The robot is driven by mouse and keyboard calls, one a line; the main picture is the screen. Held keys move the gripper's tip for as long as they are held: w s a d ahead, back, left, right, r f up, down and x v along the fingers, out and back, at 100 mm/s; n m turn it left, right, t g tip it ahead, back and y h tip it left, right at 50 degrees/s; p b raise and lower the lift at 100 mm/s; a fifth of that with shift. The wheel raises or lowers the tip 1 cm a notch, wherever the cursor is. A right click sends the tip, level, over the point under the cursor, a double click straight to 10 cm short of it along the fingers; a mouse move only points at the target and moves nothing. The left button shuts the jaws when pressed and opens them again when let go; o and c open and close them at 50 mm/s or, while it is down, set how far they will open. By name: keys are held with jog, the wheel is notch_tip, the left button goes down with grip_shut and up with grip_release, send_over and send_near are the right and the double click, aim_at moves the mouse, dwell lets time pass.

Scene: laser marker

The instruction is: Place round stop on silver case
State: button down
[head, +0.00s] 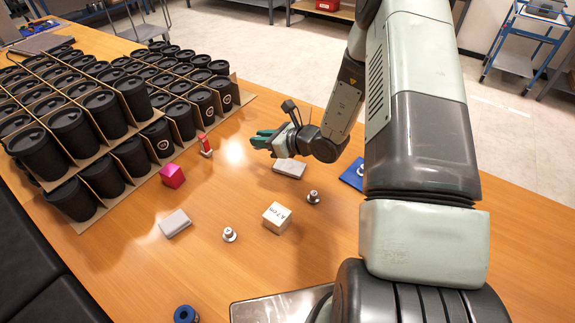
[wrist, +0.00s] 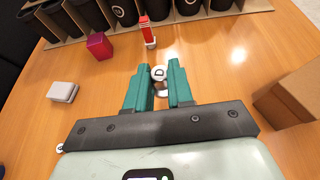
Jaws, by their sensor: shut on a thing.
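My gripper (wrist: 159,88) is shut on a round stop (wrist: 159,74), a small silver disc with a dark mark on its face, between the green fingertips. In the head view my gripper (head: 264,140) is over the far middle of the table, and the held stop cannot be made out. The silver case (head: 175,223), a small flat grey box, lies on the table at the left; it also shows at the left of the wrist view (wrist: 62,91). My gripper is apart from it.
A pink cube (head: 172,176) and a red-topped item (head: 206,146) stand near trays of black cups (head: 107,110). A grey flat block (head: 289,168), a marked cube (head: 277,217) and silver round pieces (head: 229,235) lie nearer. A brown box (wrist: 292,97) stands right in the wrist view.

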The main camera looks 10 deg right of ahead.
jog(key=d+m+t+h, duration=0.1)
jog(key=d+m+t, duration=0.1)
jog(key=d, duration=0.6)
send_over(294, 168)
jog(key=shift+g+h, duration=0.3)
notch_tip(294, 168, down, 4)
jog(key=shift+f, duration=2.7)
jog(key=shift+f, duration=0.15)
jog(key=c, duration=1)
grip_release()
